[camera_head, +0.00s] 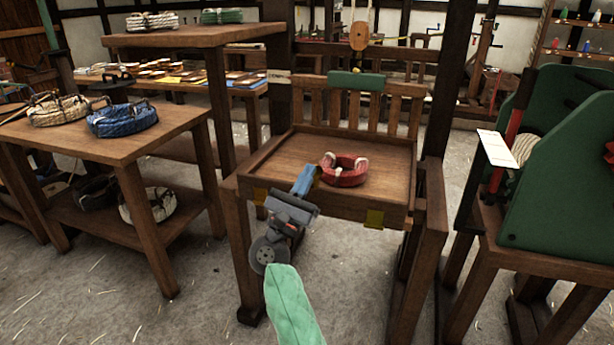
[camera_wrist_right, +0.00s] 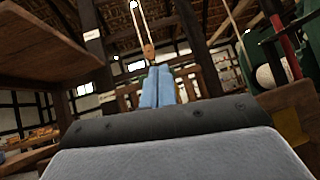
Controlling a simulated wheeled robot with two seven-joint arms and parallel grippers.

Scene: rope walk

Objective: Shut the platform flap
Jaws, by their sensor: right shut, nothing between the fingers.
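The wooden platform (camera_head: 395,158) stands in the middle of the head view. A red rope coil (camera_head: 344,168) with pale ties lies on its deck. A low front board (camera_head: 330,209) runs along its near edge, with brass-coloured plates at both ends. A slatted panel (camera_head: 354,108) with a green pad (camera_head: 357,81) on top stands upright at the back. I cannot tell which board is the flap. My right gripper (camera_head: 306,177) is shut and empty at the near left edge of the platform; contact is unclear. Its blue fingers (camera_wrist_right: 165,85) are together in the wrist view.
At left, a table (camera_head: 165,127) holds a white coil and a blue coil (camera_head: 122,119). A green-sided machine (camera_head: 560,170) stands close on the right. A wooden pulley block (camera_head: 359,37) hangs above the slatted panel. Bare floor lies left of the platform.

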